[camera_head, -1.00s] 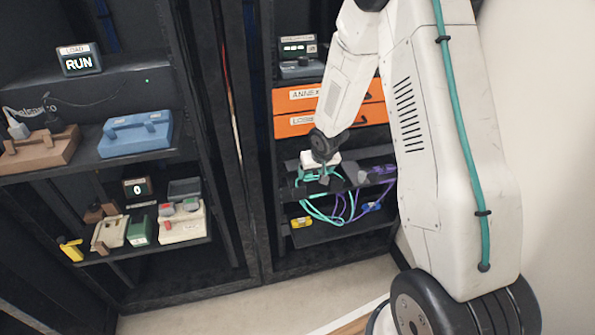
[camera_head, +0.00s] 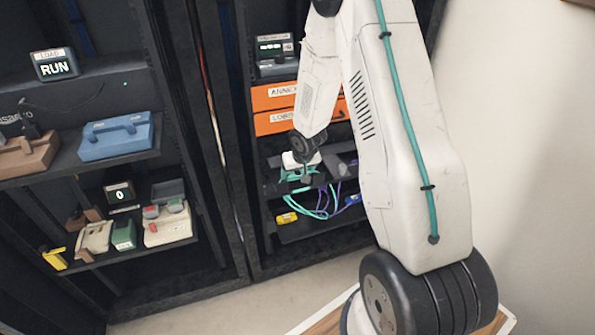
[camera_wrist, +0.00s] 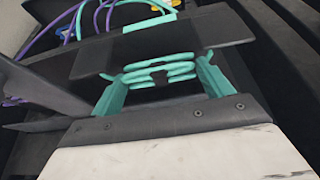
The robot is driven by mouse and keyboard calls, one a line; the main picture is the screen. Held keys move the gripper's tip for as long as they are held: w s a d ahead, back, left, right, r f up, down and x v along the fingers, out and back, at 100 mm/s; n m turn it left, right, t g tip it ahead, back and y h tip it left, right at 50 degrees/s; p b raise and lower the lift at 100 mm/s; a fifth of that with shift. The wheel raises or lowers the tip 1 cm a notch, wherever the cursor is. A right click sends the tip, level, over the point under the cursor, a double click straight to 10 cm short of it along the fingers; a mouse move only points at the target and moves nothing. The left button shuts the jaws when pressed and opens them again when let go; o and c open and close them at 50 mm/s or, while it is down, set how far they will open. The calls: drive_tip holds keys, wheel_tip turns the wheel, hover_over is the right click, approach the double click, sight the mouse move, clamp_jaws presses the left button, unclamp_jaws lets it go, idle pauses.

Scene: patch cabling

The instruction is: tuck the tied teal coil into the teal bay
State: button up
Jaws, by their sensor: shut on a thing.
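In the wrist view, the teal coil (camera_wrist: 160,72) is a flat bundle of several loops with a dark tie at its middle. My gripper (camera_wrist: 162,78) has teal fingers and is shut on the coil, one finger at each end. A dark panel with a teal strip (camera_wrist: 150,23) lies just beyond the coil; I cannot tell for sure whether it marks the teal bay. In the head view, my gripper (camera_head: 298,174) is at the right rack's lower shelf, below the orange drawers. The coil is mostly hidden there, and the bay's inside is not visible.
Loose teal and purple cables (camera_head: 325,205) hang below the gripper. A yellow piece (camera_head: 287,218) and a blue piece (camera_head: 352,200) are near them. Orange drawers (camera_head: 275,122) are above. The left rack holds a blue case (camera_head: 116,137) and several small devices.

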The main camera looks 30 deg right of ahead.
drive_tip(key=shift+f, duration=0.75)
drive_tip(key=o, duration=0.9)
drive_tip(key=shift+o, duration=0.2)
drive_tip(key=s+a+r, duration=0.3)
drive_tip(key=s+r, duration=0.1)
drive_tip(key=r, duration=0.4)
drive_tip(key=s+a+r+g, duration=0.1)
drive_tip(key=s+a+r, duration=0.15)
drive_tip(key=r, duration=0.65)
drive_tip(key=s+a+r, duration=0.3)
drive_tip(key=s+r, duration=0.1)
drive_tip(key=r, duration=0.4)
drive_tip(key=s+a+r+n, duration=0.1)
drive_tip(key=s+a+r, duration=0.1)
drive_tip(key=s, duration=0.6)
drive_tip(key=s+a+r+n+g, duration=0.1)
drive_tip(key=s+a+r, duration=0.2)
drive_tip(key=s+r, duration=0.2)
drive_tip(key=s+a+r+g+y, duration=0.1)
drive_tip(key=s+a+r, duration=0.2)
drive_tip(key=s, duration=0.8)
drive_tip(key=shift+s+r+n, duration=0.3)
drive_tip(key=shift+r+n, duration=0.1)
drive_tip(key=shift+r, duration=0.25)
